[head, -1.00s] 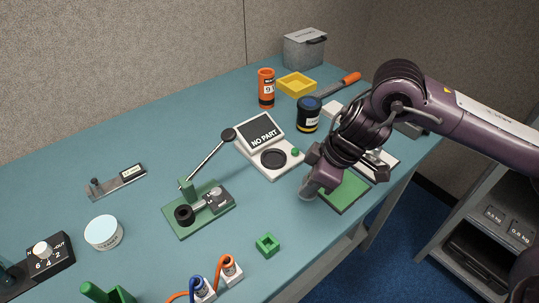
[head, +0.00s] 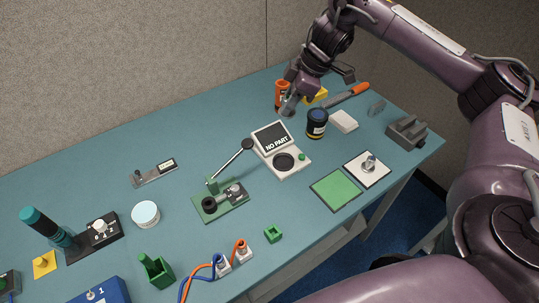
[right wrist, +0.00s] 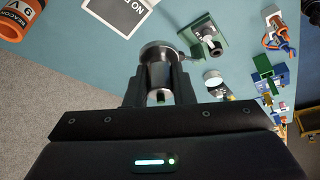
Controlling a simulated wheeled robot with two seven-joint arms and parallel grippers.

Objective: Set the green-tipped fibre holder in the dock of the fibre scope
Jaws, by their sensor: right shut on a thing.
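My right gripper (head: 290,100) is shut on a grey metal holder with a wide round flange. In the right wrist view the holder (right wrist: 157,68) sits between the fingers (right wrist: 160,82), with a small green spot at its near end. I take it for the green-tipped fibre holder. The recess is empty. My left gripper is not in view.
An orange can (head: 281,92) and a dark blue-lidded jar (head: 316,124) stand near the gripper. A similar metal piece (head: 369,162) stands on a white pad; the green pad (head: 335,190) beside it is bare. A green fixture (head: 222,203) with a raised lever stands left of the device.

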